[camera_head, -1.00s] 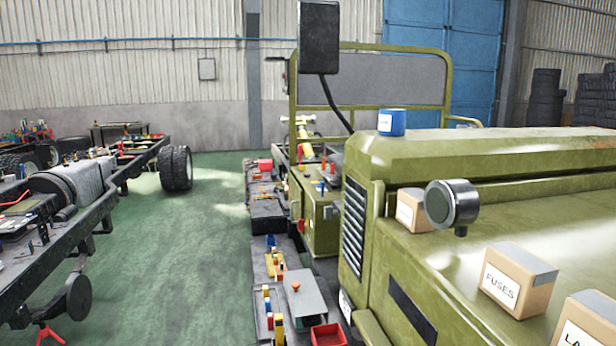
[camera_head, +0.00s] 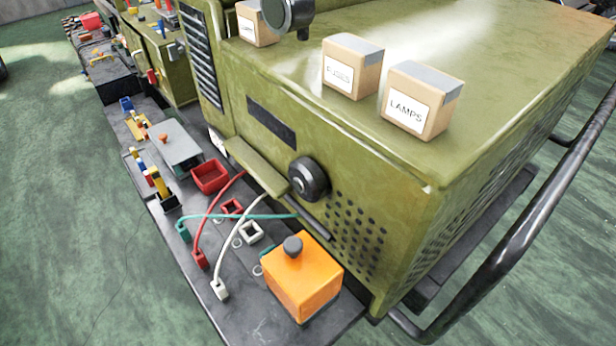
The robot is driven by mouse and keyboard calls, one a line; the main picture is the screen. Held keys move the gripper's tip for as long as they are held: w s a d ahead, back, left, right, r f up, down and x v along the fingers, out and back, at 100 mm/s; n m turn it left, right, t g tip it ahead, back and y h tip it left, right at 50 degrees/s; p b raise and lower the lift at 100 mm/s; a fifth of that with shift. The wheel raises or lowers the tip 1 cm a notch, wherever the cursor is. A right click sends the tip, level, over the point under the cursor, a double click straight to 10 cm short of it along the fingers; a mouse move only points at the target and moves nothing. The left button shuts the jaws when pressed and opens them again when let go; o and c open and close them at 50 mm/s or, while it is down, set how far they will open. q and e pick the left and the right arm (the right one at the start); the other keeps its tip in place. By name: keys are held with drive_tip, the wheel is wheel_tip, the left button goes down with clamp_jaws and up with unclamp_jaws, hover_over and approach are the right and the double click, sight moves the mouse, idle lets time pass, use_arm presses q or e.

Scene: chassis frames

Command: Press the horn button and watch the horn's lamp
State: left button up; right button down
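An orange box (camera_head: 305,287) with a dark round knob or button (camera_head: 293,246) on top stands at the near end of the dark ledge. Nothing on it is marked as the horn button, so I cannot tell if it is. A black round fitting (camera_head: 308,179) sits on the green body's side just above; it may be the horn. I see no lamp that I can name as the horn's, lit or unlit. Neither of my grippers is in view.
Red, white and teal cables with plugs, a red tray (camera_head: 210,176) and a grey box (camera_head: 175,146) lie along the ledge. Cardboard boxes, including one marked LAMPS (camera_head: 421,101), stand on the green hood. A black bar (camera_head: 500,262) curves along the right. Green floor lies open at left.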

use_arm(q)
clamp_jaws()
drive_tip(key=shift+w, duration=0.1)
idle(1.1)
